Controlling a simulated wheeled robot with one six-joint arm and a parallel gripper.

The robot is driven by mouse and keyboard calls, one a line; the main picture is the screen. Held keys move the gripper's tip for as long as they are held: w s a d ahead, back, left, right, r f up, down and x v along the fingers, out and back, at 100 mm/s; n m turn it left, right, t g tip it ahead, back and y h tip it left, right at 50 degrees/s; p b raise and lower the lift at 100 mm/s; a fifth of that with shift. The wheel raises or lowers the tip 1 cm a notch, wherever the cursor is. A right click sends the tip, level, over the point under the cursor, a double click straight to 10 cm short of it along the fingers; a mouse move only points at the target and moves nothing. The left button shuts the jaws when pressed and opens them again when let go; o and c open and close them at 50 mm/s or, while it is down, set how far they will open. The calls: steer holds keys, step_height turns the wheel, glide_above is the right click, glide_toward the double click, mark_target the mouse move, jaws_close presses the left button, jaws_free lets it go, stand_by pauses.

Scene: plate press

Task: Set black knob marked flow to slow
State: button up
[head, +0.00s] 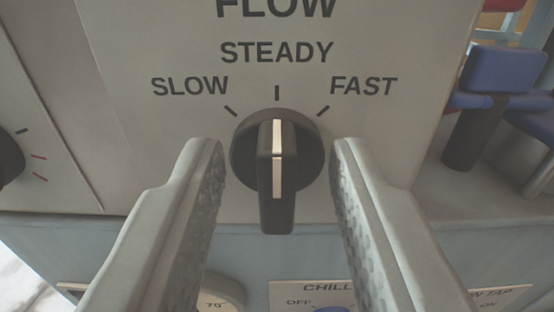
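The black FLOW knob (277,190) is in the middle of the head view, on a pale panel (150,150). Its white pointer line stands upright, toward the STEADY tick. The SLOW mark (190,87) is at the upper left of the knob and the FAST mark (363,86) at the upper right. My gripper (278,165) is open, with one finger on each side of the knob. A gap shows between each finger and the knob's grip bar. The fingers hide parts of the panel.
Another black knob (8,158) with red ticks is at the left edge. Below are a CHILL label (312,288) with a blue knob (335,308) and a partly hidden dial (222,292). Blue blocky parts (505,72) stand at the right.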

steer(key=shift+c, duration=0.4)
jaws_close()
steer(key=shift+n, duration=0.4)
steer(key=n, duration=0.3)
steer(key=shift+a, duration=0.2)
steer(key=shift+a+f+n, duration=0.1)
steer(key=shift+n, duration=1.15)
steer(key=shift+a+f+n, duration=0.1)
steer(key=shift+n, duration=1.15)
steer(key=shift+o, duration=0.4)
jaws_free()
